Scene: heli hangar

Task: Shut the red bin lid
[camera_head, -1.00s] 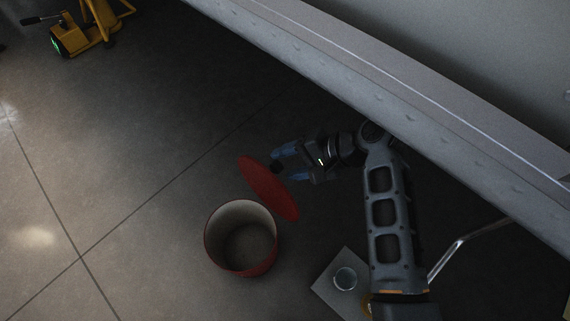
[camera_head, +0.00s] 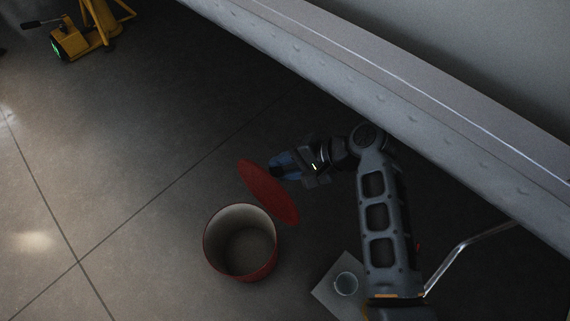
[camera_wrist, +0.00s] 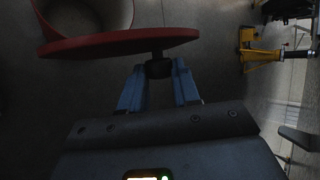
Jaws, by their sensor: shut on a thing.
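The red bin (camera_head: 262,268) stands upright on the floor, open at the top, with a pale, empty-looking inside. Its red lid (camera_head: 268,192) stands raised at the bin's upper right side, tilted steeply away from the opening. In the wrist view the lid (camera_wrist: 110,45) is seen nearly edge-on, with a dark knob (camera_wrist: 159,67) on its outer face and part of the bin (camera_wrist: 85,14) behind it. My gripper (camera_head: 277,168) is at the lid's outer side. In the wrist view its blue fingers (camera_wrist: 159,82) are closed in on the knob from both sides.
A long grey ledge (camera_head: 400,110) runs diagonally above and right of my arm. A grey plate with a round glassy piece (camera_head: 346,284) lies right of the bin. A yellow pallet jack (camera_head: 85,35) stands far upper left. The floor left of the bin is clear.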

